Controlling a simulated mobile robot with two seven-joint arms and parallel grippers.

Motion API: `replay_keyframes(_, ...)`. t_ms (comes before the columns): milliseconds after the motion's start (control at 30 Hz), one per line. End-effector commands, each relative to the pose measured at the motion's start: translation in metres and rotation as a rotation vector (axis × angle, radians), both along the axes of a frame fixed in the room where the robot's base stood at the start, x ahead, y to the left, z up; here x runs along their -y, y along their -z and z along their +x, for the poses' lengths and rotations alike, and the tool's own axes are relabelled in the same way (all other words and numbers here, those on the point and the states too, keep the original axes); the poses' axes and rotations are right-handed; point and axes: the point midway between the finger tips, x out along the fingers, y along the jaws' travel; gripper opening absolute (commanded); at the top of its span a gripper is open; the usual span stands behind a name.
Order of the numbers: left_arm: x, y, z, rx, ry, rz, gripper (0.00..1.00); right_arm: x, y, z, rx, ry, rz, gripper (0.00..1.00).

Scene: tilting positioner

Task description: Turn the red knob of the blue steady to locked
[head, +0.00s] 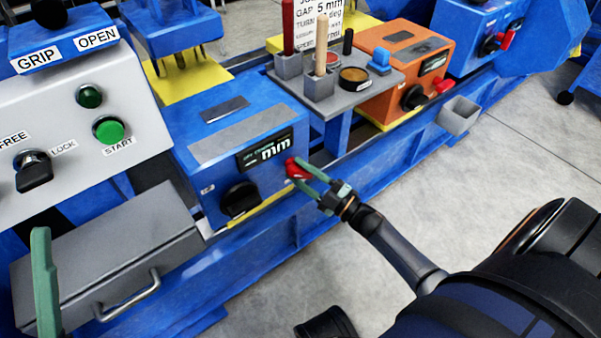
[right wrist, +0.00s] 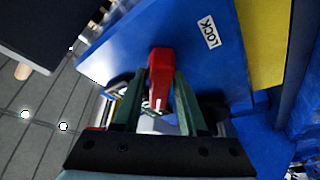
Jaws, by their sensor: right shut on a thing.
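The blue steady (head: 225,150) is a blue box with a small display and a black knob (head: 240,198) on its front face. Its red knob (head: 296,169) is at the front face's right end. My right gripper (head: 304,175) is shut on the red knob. In the right wrist view the red knob (right wrist: 160,78) stands between the green fingers. A LOCK label (right wrist: 208,33) is on the blue face, right of the knob and apart from it. Of my left gripper (head: 43,240), one green finger shows at the lower left, away from the steady; its other finger is hidden.
A grey panel (head: 75,140) with green buttons and a FREE/LOCK switch stands at the left, above a grey drawer (head: 110,255). A grey tray (head: 335,100) with tools is behind the steady. An orange steady (head: 395,60) is farther back.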

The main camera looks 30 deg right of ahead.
Motion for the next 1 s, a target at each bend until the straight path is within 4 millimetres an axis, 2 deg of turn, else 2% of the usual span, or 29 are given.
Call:
replay_keyframes(600,0.0004,-0.0019,0.0000,-0.002,0.002,-0.002,0.50,0.0006,0.0009,-0.0002,-0.049,0.003,0.573,0.00)
replay_keyframes(1000,-0.0002,-0.0070,-0.0004,0.000,0.003,-0.007,0.50,0.0009,0.0009,-0.0004,-0.067,0.004,0.810,0.00)
